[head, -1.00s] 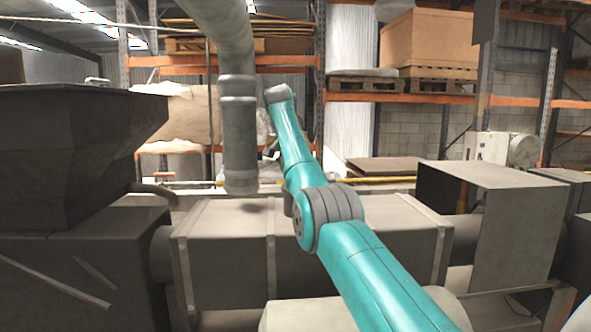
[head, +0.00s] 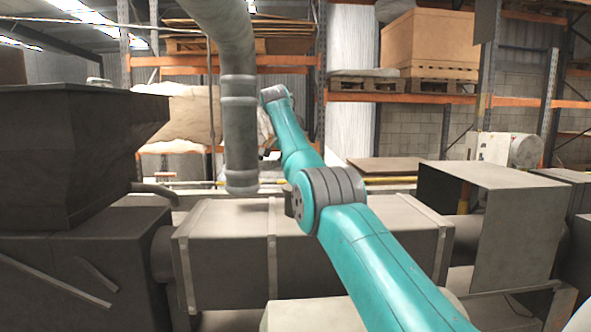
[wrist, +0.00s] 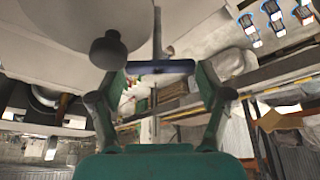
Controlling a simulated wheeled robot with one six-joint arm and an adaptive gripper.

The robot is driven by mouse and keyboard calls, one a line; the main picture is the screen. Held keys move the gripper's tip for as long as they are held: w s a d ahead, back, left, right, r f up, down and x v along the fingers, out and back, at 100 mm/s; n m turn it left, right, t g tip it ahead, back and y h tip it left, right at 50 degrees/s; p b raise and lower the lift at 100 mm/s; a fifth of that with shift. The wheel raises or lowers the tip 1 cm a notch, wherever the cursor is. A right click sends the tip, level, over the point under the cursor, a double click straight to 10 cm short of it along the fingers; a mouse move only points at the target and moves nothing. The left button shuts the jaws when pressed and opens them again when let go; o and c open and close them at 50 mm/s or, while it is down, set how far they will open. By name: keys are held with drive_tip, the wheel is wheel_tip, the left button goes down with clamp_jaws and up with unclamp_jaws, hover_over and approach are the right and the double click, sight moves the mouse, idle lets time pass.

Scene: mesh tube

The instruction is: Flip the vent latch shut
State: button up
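In the wrist view my gripper (wrist: 160,78) has its two fingers spread apart. A dark bar (wrist: 160,67) spans the gap near the fingertips; I cannot tell whether it touches them or what it belongs to. A dark rounded knob (wrist: 108,50) on a pale round body (wrist: 75,20) is just beyond the left finger. I cannot tell whether the knob is part of the vent latch. In the head view a grey vertical pipe (head: 239,135) hangs left of my teal arm, and my gripper is not clearly visible there. I cannot make out the latch for certain.
A long grey box-shaped machine housing (head: 330,235) lies below the pipe. A dark hopper (head: 75,140) stands at the left and a grey box (head: 515,220) at the right. Racks with a large carton (head: 430,42) stand behind.

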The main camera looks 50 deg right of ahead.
drive_tip(key=o, duration=0.3)
drive_tip(key=shift+f, duration=0.1)
drive_tip(key=shift+o, duration=0.2)
